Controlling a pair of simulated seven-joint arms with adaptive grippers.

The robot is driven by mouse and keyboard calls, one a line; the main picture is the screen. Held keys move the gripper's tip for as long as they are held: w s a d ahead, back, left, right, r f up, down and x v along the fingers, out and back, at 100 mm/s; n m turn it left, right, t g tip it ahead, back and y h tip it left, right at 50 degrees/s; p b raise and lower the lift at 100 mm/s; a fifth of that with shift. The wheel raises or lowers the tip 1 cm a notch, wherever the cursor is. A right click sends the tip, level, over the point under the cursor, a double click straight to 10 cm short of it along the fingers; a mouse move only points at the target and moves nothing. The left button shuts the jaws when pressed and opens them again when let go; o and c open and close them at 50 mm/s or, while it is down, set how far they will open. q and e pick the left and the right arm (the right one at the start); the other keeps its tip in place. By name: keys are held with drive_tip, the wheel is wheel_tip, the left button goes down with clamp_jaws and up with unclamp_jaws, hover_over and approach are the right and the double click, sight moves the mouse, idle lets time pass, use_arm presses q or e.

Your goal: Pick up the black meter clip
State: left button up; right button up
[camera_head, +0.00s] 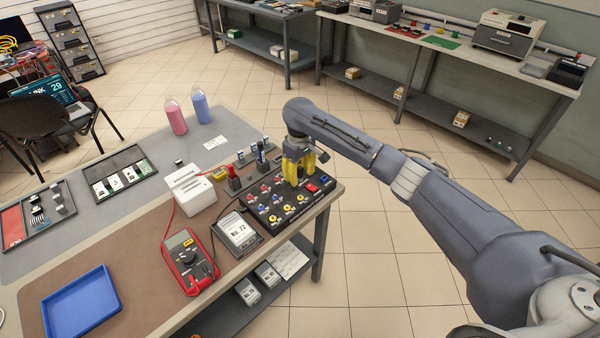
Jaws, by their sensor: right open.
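My right gripper (297,174) reaches in from the right with yellow fingers pointing down over the back of the black panel (297,212). It is open, and I see nothing held in it. The red multimeter (190,262) lies on the brown mat, with a red lead and a dark lead running from it towards the panel. A red clip-like piece (234,182) stands near the panel's left back corner. The black meter clip is too small to make out surely among the dark parts there. My left gripper is not in view.
The panel carries several red, blue and yellow fittings near the table's right edge. A boxed display (239,232) and a white device (190,190) stand left of it. A blue tray (81,302) is at front left. Pink (176,119) and blue (201,107) bottles stand behind.

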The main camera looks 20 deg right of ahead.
sight(299, 166)
drive_tip(key=shift+f, duration=0.25)
clamp_jaws()
drive_tip(key=shift+r, duration=0.1)
idle(0.4)
wheel_tip(299, 166, up, 23)
idle(1.3)
